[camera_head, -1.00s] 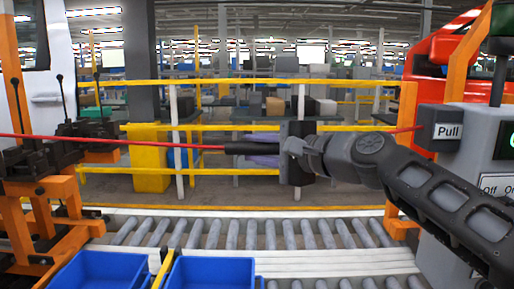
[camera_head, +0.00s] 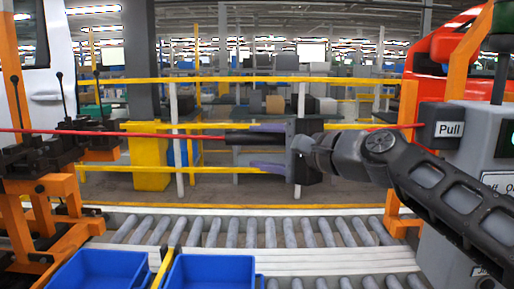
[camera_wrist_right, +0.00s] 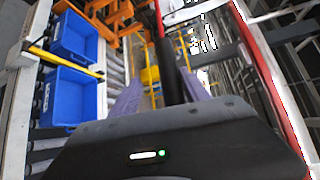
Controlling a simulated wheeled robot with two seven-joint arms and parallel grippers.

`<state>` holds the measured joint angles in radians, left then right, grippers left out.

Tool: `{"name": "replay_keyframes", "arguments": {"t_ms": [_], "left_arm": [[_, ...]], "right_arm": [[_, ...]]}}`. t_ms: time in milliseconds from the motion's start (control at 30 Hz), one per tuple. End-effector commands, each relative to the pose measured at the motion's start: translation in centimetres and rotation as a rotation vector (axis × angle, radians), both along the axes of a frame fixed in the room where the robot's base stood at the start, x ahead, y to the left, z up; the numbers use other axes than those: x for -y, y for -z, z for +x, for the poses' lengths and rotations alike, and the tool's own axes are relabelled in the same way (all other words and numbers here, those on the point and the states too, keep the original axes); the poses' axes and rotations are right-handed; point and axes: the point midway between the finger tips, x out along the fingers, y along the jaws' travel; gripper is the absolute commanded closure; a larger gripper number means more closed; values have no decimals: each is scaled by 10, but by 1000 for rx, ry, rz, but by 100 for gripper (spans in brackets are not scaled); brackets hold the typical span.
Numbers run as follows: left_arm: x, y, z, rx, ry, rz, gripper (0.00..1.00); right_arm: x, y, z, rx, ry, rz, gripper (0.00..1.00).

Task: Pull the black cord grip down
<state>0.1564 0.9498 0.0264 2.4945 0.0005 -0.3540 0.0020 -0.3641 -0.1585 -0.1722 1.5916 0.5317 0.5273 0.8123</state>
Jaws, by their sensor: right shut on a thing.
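The black cord grip (camera_head: 244,138) hangs on a red cord (camera_head: 110,133) that runs across the head view. My right gripper (camera_head: 268,146) reaches in from the right, its purple fingers pointing left, one above and one below the grip. In the right wrist view the black grip (camera_wrist_right: 172,75) lies between the purple fingers of my right gripper (camera_wrist_right: 160,92), nearer the right finger. Part of the grip is hidden behind the gripper. My left gripper is not in view.
A grey box with a "Pull" label (camera_head: 448,130) stands at the right, close to my right arm. Yellow rails (camera_head: 220,82) run behind the grip. A roller conveyor (camera_head: 250,233) and blue bins (camera_head: 210,275) lie below. Orange frames (camera_head: 60,190) stand at the left.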

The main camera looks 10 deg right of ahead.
Motion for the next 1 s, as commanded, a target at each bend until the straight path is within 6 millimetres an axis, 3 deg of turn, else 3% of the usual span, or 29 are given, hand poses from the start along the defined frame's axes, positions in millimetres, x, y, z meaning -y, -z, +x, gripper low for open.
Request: {"name": "replay_keyframes", "arguments": {"t_ms": [200, 400, 1000], "left_arm": [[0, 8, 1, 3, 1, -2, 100], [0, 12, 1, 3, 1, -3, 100], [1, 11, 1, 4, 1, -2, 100]], "right_arm": [[20, -3, -32, 0, 2, 0, 52], [32, -7, -52, 0, 1, 0, 52], [30, -2, -50, -8, 1, -11, 52]]}}
